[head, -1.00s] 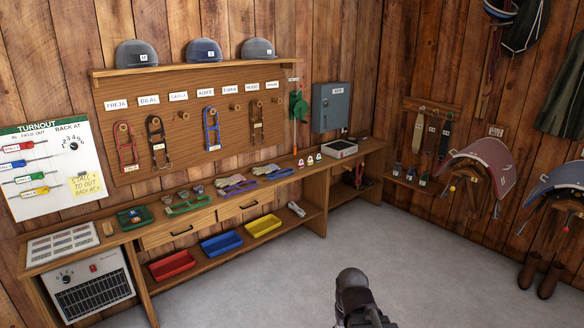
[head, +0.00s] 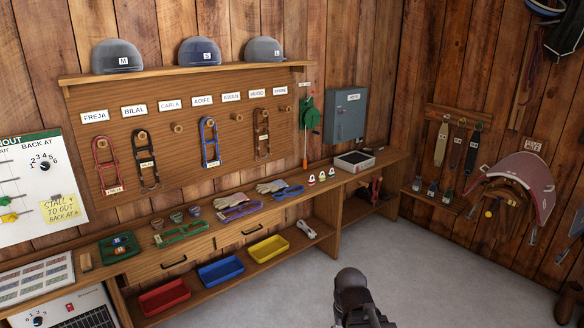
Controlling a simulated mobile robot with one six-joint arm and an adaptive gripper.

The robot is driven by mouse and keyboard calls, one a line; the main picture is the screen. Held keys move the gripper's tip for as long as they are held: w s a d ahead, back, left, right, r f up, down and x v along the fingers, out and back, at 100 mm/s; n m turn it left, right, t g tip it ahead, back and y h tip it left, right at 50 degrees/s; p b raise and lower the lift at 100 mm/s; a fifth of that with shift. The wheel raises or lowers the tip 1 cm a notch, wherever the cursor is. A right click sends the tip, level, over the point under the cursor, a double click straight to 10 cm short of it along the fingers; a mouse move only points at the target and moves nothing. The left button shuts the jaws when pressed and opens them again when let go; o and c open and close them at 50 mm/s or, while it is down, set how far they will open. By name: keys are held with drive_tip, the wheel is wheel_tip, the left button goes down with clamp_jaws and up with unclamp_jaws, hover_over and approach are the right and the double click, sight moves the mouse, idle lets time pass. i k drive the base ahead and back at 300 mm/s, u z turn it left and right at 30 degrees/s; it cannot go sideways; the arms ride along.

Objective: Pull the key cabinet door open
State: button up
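The key cabinet (head: 345,118) is a grey-blue metal box on the wood wall, above the right end of the bench. Its door looks shut, with a small white label (head: 354,97) near the top and a small dark spot at its lower right edge. A dark part of my own arm (head: 357,298) shows at the bottom centre, well below and in front of the cabinet. I cannot make out the fingertips of my gripper, so its state does not show.
The wooden bench (head: 222,218) runs along the wall below the cabinet, with a grey tray-like box (head: 354,160) under it. A green item and orange stick (head: 306,125) hang just left of the cabinet. Grey floor (head: 420,265) is clear ahead and right.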

sight(349, 125)
drive_tip(key=i, duration=3.65)
drive_tip(key=z, duration=1.15)
